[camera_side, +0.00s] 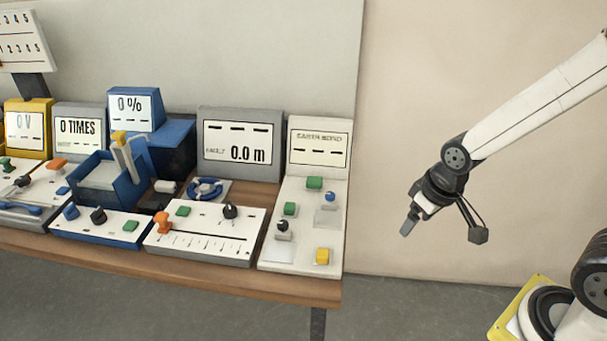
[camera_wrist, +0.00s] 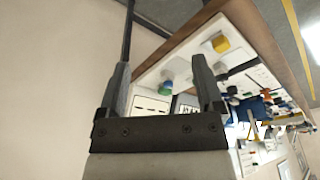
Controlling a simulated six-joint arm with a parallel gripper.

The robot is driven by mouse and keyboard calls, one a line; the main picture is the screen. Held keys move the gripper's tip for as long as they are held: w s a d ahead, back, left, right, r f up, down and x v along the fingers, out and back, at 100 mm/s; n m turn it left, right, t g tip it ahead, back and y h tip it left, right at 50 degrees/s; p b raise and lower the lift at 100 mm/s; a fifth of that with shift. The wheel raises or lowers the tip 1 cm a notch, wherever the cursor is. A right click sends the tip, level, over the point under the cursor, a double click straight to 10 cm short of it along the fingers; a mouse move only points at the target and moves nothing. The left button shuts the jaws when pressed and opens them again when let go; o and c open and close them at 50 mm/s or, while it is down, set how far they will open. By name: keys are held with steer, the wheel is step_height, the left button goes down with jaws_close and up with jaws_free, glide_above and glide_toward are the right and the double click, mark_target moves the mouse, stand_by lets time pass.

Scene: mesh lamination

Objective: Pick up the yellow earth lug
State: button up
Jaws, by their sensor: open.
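The yellow earth lug (camera_side: 322,256) is a small yellow block on a pale pad at the front right of the white earth bond panel (camera_side: 268,255). In the wrist view the yellow lug (camera_wrist: 220,43) shows beyond the right finger, up and to the right. My gripper (camera_side: 408,229) hangs in the air to the right of the table, well apart from the lug and higher in the picture. In the wrist view my gripper (camera_wrist: 160,66) has its two fingers spread, with nothing between them.
Green buttons (camera_side: 314,183), a blue knob (camera_side: 330,197) and a dark knob (camera_side: 283,226) share the panel. A grey fault meter (camera_side: 240,128) and slider panel (camera_side: 203,246) stand to its left. The space right of the wooden table edge (camera_side: 325,291) is clear.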

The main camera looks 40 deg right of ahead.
steer(key=n+t+y, duration=0.7)
steer(key=n+y, duration=0.2)
steer(key=y, duration=0.1)
glide_toward(323, 253)
steer(key=shift+w+a+f, duration=0.6)
steer(key=shift+f, duration=0.05)
steer(key=shift+w+a+f+h, duration=0.3)
steer(key=shift+w+a+f, duration=0.2)
steer(key=shift+w+a, duration=0.35)
